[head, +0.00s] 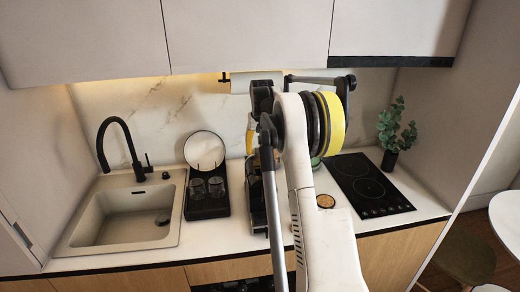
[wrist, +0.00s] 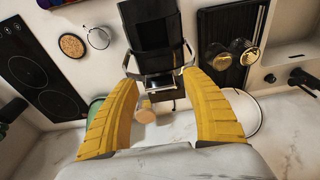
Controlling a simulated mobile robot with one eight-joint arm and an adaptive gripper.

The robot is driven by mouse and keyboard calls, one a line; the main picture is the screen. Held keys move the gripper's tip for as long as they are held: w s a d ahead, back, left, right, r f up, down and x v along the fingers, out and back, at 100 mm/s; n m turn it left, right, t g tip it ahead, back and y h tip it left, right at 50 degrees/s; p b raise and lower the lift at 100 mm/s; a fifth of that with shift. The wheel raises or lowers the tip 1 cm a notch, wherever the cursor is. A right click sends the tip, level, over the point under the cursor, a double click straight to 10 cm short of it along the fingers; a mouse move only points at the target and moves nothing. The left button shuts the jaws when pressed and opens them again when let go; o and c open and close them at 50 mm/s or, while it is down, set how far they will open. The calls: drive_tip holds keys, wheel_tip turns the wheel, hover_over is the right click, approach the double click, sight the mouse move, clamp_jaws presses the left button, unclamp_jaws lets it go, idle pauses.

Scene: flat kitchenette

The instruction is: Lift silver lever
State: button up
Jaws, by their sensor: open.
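A black coffee machine (wrist: 150,30) stands on the counter at the top middle of the wrist view. A thin U-shaped silver lever (wrist: 150,76) spans its near end. My gripper (wrist: 160,80) has two yellow fingers spread wide, one on each side of the lever. The jaws are open with nothing held. I cannot tell whether a fingertip touches the lever's side. In the head view the coffee machine (head: 257,205) shows only in part beside my arm, which hides the lever and most of my gripper.
A black tray (head: 207,205) with glasses and a round white plate (head: 204,150) stand left of the machine, beside the sink (head: 125,220). On the right are a cork trivet (head: 326,201), a black hob (head: 367,186) and a plant (head: 396,130). Wall cabinets (head: 245,35) hang above.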

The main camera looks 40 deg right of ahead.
sight(260, 168)
drive_tip(key=shift+w+d+f, duration=0.15)
drive_tip(key=shift+w, duration=0.05)
drive_tip(key=shift+s+r, duration=0.2)
drive_tip(key=shift+r, duration=0.1)
wheel_tip(260, 168, up, 11)
drive_tip(key=s+a, duration=0.1)
drive_tip(key=shift+s+a+r, duration=0.15)
drive_tip(key=shift+s+r, duration=0.05)
drive_tip(key=shift+s, duration=0.05)
drive_tip(key=shift+a, duration=0.1)
